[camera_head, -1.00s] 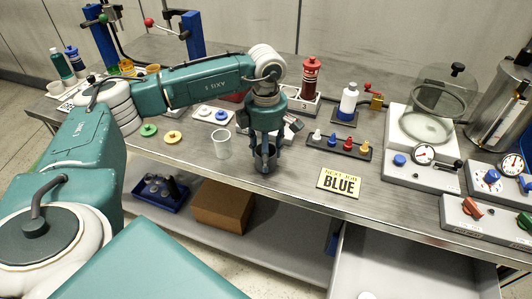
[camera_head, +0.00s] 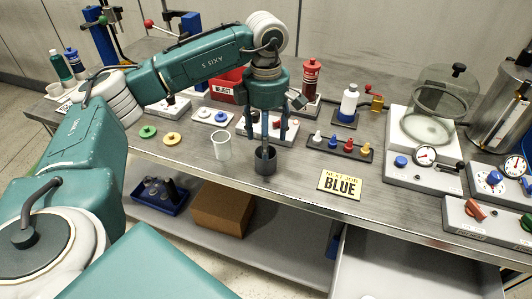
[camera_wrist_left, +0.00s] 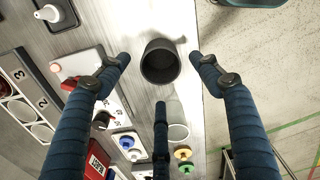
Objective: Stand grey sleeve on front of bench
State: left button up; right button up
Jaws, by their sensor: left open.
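The grey sleeve (camera_head: 265,160) is a dark cup-like cylinder standing upright on the front part of the bench (camera_head: 300,190), near its front edge. In the left wrist view the sleeve (camera_wrist_left: 160,62) shows its open dark end, between and beyond the spread fingers. My left gripper (camera_head: 268,135) is open above the sleeve, pointing down, with its fingers apart from it. In the left wrist view the left gripper (camera_wrist_left: 160,75) has nothing between its fingers. My right gripper is not in view.
A clear cup (camera_head: 221,146) stands just left of the sleeve. A "BLUE" sign (camera_head: 340,183) lies to the right, and a rack of small coloured pegs (camera_head: 342,147) is behind it. A red reject bin (camera_head: 228,86) stands farther back. The bench's front edge is close.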

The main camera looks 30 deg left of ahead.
pick_arm(q)
notch_tip(320, 180, up, 6)
jog(key=shift+f, duration=0.2)
dwell(0.5)
